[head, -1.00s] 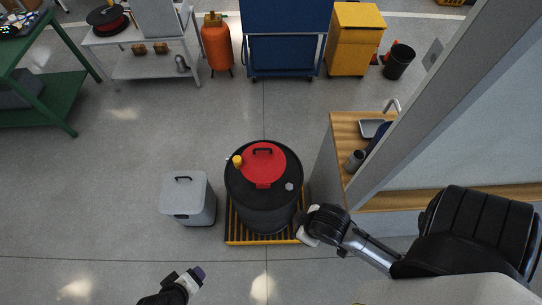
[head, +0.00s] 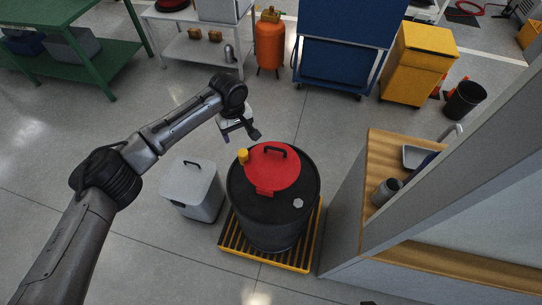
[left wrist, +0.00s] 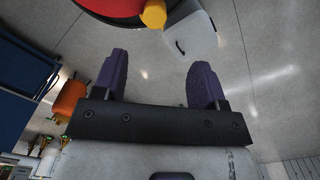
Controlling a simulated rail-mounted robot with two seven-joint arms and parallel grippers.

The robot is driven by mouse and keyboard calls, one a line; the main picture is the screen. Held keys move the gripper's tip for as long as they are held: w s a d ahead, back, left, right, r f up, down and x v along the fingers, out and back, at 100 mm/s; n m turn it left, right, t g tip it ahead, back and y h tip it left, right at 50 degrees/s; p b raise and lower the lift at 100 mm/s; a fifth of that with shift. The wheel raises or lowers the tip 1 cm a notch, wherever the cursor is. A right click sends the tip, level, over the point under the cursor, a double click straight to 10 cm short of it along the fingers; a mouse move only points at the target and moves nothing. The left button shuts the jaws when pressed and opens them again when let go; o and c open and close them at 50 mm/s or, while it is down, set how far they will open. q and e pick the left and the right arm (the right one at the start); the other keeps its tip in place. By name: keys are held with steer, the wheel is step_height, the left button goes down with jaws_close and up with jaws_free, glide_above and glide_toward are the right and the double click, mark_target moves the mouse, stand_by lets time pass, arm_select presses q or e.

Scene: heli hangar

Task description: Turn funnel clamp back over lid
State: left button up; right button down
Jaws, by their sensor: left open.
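The black drum (head: 255,205) stands upright with a red round funnel lid (head: 286,166) on its top; the lid has a black handle. A yellow clamp (head: 243,156) sits at the lid's left rim and also shows in the left wrist view (left wrist: 153,14), beside the red lid (left wrist: 110,6). My left gripper (head: 240,131) is open and empty, above and behind the clamp, apart from it. In the left wrist view its two purple fingers (left wrist: 157,82) are spread with nothing between them. My right gripper is not in view.
The drum stands on a yellow-edged slatted pallet (head: 236,242). A grey lidded bin (head: 193,188) is close to its left. A wooden-topped counter (head: 385,160) is at right. An orange gas cylinder (head: 269,42) and blue cabinet (head: 343,45) stand behind, with clear floor before them.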

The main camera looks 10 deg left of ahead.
mark_target(243, 152)
arm_select(q)
steer(key=f, duration=0.4)
steer(key=f+b, duration=0.1)
steer(key=f, duration=0.3)
steer(key=w+f+b, duration=0.1)
steer(key=f, duration=0.3)
steer(key=shift+d+f, duration=0.15)
steer(key=shift+f, duration=0.5)
steer(key=shift+c, duration=0.2)
